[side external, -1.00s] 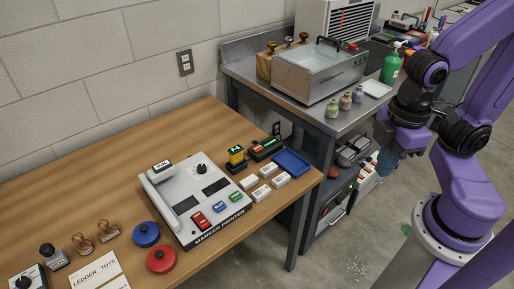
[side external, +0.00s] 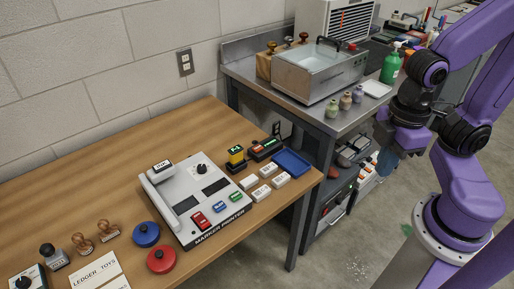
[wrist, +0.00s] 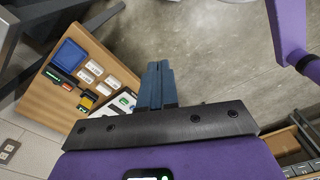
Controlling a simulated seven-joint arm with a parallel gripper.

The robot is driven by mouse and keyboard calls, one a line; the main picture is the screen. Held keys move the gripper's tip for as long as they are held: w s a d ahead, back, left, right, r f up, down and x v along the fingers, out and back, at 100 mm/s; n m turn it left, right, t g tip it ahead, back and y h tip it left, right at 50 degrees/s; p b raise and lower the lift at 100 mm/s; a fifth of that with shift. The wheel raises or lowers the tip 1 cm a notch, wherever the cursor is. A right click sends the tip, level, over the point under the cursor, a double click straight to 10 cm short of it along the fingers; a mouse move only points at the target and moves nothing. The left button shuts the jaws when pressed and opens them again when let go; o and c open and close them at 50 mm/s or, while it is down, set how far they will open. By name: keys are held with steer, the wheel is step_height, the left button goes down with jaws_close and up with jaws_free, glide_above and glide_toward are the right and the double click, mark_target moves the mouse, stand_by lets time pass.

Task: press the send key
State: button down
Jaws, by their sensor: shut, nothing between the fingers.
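The marker printer (side external: 187,213), a pale grey console, sits on the wooden table. Its front edge carries a red key (side external: 201,219), a blue key (side external: 219,206) and a green key (side external: 236,196). The key labels are too small to read, so I cannot tell which is the send key. My gripper (side external: 409,151) hangs well to the right of the table, apart from the printer. In the wrist view its blue fingers (wrist: 158,84) are together and empty. They hide part of the printer (wrist: 108,112) there.
Red (side external: 161,259) and blue (side external: 146,234) round buttons stand left of the printer. Several white labelled blocks, a blue tray (side external: 291,162) and a yellow-and-black stamp (side external: 236,157) are to its right. A metal bench (side external: 318,118) stands behind. Open floor lies between table and arm.

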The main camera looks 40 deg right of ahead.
steer(key=w+a+f+t+y, duration=0.1)
steer(key=w+a+f, duration=0.1)
steer(key=w+a, duration=0.5)
steer(key=m+t, duration=0.1)
steer(key=t, duration=0.7)
glide_above(260, 149)
step_height(260, 149, down, 12)
steer(key=shift+r+y, duration=0.2)
steer(key=shift+y, duration=0.1)
steer(key=shift+w, duration=0.1)
steer(key=shift+f, duration=4.4)
steer(key=shift+f, duration=0.1)
